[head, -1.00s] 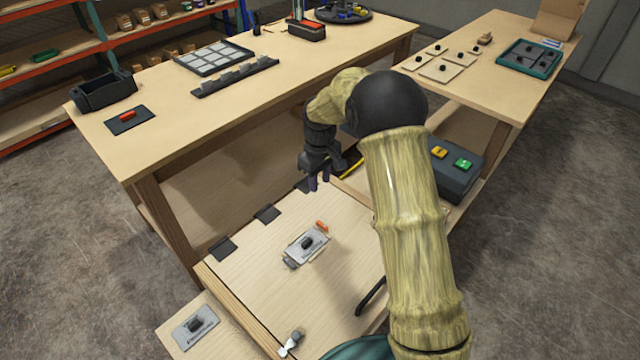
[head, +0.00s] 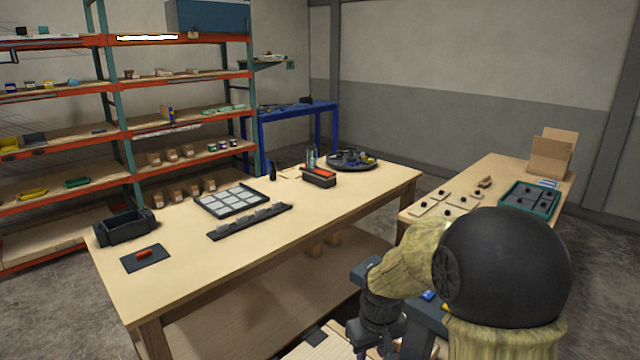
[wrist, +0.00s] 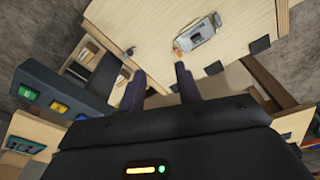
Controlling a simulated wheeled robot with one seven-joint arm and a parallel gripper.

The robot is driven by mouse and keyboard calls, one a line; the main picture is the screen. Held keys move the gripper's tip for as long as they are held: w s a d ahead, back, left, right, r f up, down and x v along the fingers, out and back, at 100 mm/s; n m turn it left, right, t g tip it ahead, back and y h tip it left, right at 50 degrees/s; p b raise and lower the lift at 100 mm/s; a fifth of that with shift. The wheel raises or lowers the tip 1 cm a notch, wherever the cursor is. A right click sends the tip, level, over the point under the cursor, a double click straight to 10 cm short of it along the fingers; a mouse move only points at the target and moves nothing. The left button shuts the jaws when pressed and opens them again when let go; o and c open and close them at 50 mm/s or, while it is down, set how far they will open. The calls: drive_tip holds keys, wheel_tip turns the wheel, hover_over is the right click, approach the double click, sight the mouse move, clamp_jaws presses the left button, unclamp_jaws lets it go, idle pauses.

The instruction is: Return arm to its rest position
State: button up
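My arm shows at the lower right of the head view, with its large black joint close to the camera. My gripper (wrist: 160,88) shows in the wrist view with its two dark fingers apart and nothing between them. In the head view its fingertips are cut off or hidden at the bottom edge. Past the fingers in the wrist view lies the wooden panel (wrist: 165,22), bearing a grey plate with a dark knob (wrist: 202,32) and a small orange piece (wrist: 179,48) beside it. The gripper is above and apart from them.
A long wooden table (head: 300,235) holds a black bin (head: 125,228), a tray of pale squares (head: 231,201) and a red-topped box (head: 319,177). A second table (head: 490,175) stands right, near my arm. A blue box with green and yellow buttons (wrist: 50,95) is left in the wrist view.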

drive_tip(key=s+d+r+m+p, duration=0.1)
drive_tip(key=s+d+r+m, duration=0.1)
drive_tip(key=s, duration=0.4)
drive_tip(key=s+d+r+m+t+p, duration=0.1)
drive_tip(key=s+d+r+m, duration=0.1)
drive_tip(key=s, duration=0.5)
drive_tip(key=shift+d, duration=0.25)
